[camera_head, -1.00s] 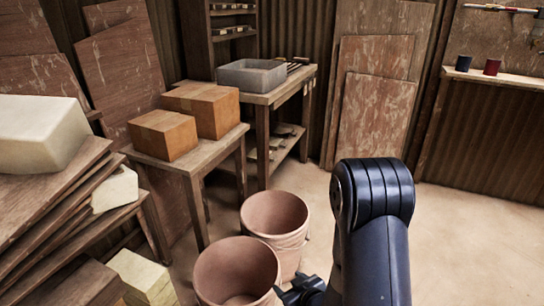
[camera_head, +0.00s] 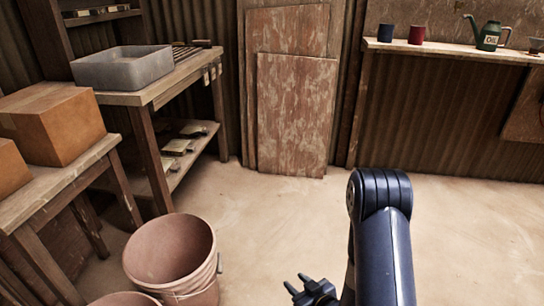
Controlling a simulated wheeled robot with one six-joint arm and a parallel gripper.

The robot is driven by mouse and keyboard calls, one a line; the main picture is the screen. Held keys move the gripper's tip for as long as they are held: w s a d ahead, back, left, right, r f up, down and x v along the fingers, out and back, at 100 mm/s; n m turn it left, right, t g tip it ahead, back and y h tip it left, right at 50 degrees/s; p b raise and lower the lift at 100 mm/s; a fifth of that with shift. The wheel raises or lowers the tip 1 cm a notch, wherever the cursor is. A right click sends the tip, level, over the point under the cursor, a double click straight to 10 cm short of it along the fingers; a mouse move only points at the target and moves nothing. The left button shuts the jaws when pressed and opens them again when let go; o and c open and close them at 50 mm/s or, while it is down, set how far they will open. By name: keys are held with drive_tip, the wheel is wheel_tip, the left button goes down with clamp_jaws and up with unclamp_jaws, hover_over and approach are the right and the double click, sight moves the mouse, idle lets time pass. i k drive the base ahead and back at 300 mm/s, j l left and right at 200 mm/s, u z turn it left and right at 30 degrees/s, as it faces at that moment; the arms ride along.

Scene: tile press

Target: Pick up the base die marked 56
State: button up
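I cannot make out a die marked 56 in view. Several small blocks or plates (camera_head: 178,147) lie on the lower shelf of the workbench (camera_head: 150,95) at the left, too small to read. Small light tags (camera_head: 211,75) show at the right end of the bench top, their markings unreadable. My gripper (camera_head: 297,281) is low in the middle of the picture, over the floor and well apart from the bench. Its two fingertips are apart with nothing seen between them; the rest of it is partly cut off by the lower edge.
A grey tub (camera_head: 122,70) stands on the bench. Cardboard boxes (camera_head: 55,122) sit on a low table (camera_head: 60,190) at left. A clay-coloured bucket (camera_head: 172,250) stands in front. Boards (camera_head: 292,115) lean on the back wall. A shelf (camera_head: 450,50) holds cups and a can. Floor (camera_head: 450,225) is open at right.

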sight(178, 147)
drive_tip(key=i+l, duration=0.2)
drive_tip(key=i, duration=0.35)
drive_tip(key=i+l, duration=0.2)
drive_tip(key=i, duration=0.3)
drive_tip(key=i+l, duration=0.2)
drive_tip(key=i, duration=0.35)
drive_tip(key=i+j+u, duration=0.25)
drive_tip(key=i+u, duration=0.55)
drive_tip(key=i, duration=0.15)
drive_tip(key=i+u, duration=0.4)
drive_tip(key=i+l+u, duration=0.4)
drive_tip(key=i, duration=0.15)
drive_tip(key=j, duration=0.1)
